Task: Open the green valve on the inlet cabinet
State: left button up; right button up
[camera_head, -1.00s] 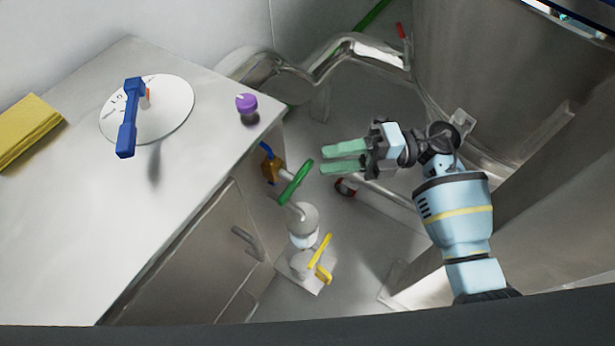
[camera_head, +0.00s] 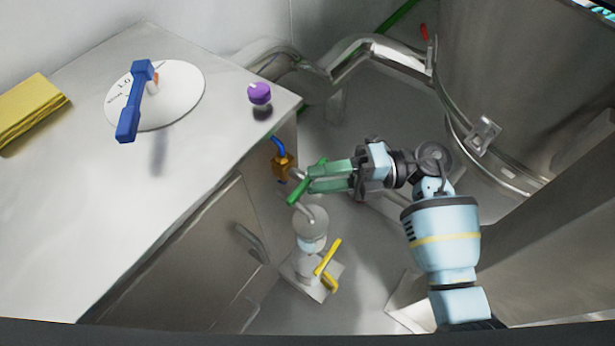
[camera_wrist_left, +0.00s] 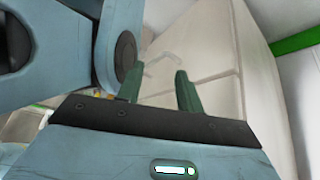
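The green valve (camera_head: 294,197) is a bar-shaped handle on a pipe beside the inlet cabinet (camera_head: 190,235), in the head view. It lies slanted, its upper end towards the right. My right gripper (camera_head: 309,178) reaches in from the right with its green fingertips at the handle. Its fingers look slightly apart and overlap part of the handle; whether they touch it, I cannot tell. My left gripper (camera_wrist_left: 157,80) shows only in the left wrist view, open, with nothing between its fingers. Pale cabinet-like panels lie beyond it.
An orange fitting with a blue lever (camera_head: 280,152) is just above the green handle. A yellow handle (camera_head: 328,258) is below. A purple knob (camera_head: 260,94), a dial with a blue handle (camera_head: 140,100) and a yellow block (camera_head: 30,112) are on the cabinet top. Steel pipes and a vessel (camera_head: 520,90) stand right.

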aim_at(301, 177)
jog(key=shift+s+a, duration=0.15)
jog(key=shift+a, duration=0.6)
jog(key=shift+s+a, duration=0.1)
jog(key=shift+a, duration=0.6)
jog(key=shift+c, duration=0.2)
grip_shut()
